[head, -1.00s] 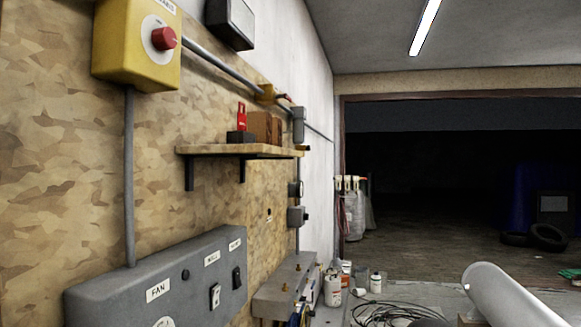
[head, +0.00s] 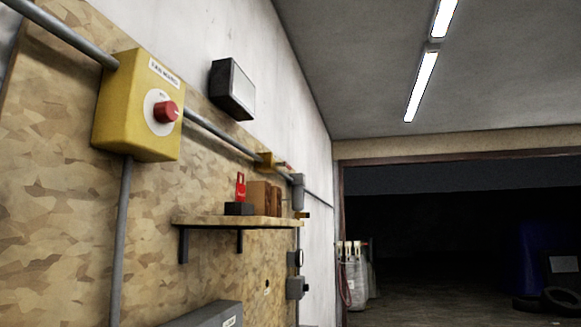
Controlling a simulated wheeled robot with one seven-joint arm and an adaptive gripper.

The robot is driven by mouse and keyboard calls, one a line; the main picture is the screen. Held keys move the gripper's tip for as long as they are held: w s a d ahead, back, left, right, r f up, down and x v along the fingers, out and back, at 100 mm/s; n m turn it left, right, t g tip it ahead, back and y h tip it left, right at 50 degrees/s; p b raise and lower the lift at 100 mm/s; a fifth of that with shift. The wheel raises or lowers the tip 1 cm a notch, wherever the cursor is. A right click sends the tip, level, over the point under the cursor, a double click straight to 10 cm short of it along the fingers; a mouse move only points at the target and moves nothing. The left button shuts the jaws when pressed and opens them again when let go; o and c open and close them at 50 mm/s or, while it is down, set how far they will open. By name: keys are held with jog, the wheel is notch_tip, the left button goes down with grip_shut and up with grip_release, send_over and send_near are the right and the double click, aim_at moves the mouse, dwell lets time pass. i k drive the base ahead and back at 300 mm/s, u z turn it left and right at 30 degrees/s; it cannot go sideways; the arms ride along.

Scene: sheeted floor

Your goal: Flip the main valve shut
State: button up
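No part is clearly labelled as the main valve. A grey pipe (head: 213,127) runs along the wall, and a small yellow fitting with a reddish part at its right end (head: 270,160) sits on it beyond the yellow box. This fitting may be the valve; its handle is too small to read as open or shut. The nearer yellow box (head: 136,107) carries a round red knob (head: 166,111) on a white disc and a label I cannot read surely. My gripper is not in view.
A wooden shelf (head: 215,222) juts from the wall, with a red tag (head: 240,187) and brown blocks (head: 262,198) on it. A dark-framed lamp box (head: 233,89) hangs above. A grey box top (head: 208,314) shows at the bottom. A dark open doorway lies right.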

aim_at(284, 165)
jog(key=z, duration=0.55)
jog(key=i, duration=0.5)
jog(key=z, duration=0.8)
jog(key=i, duration=0.7)
jog(key=u, duration=0.6)
jog(key=i, duration=0.8)
jog(key=u, duration=0.9)
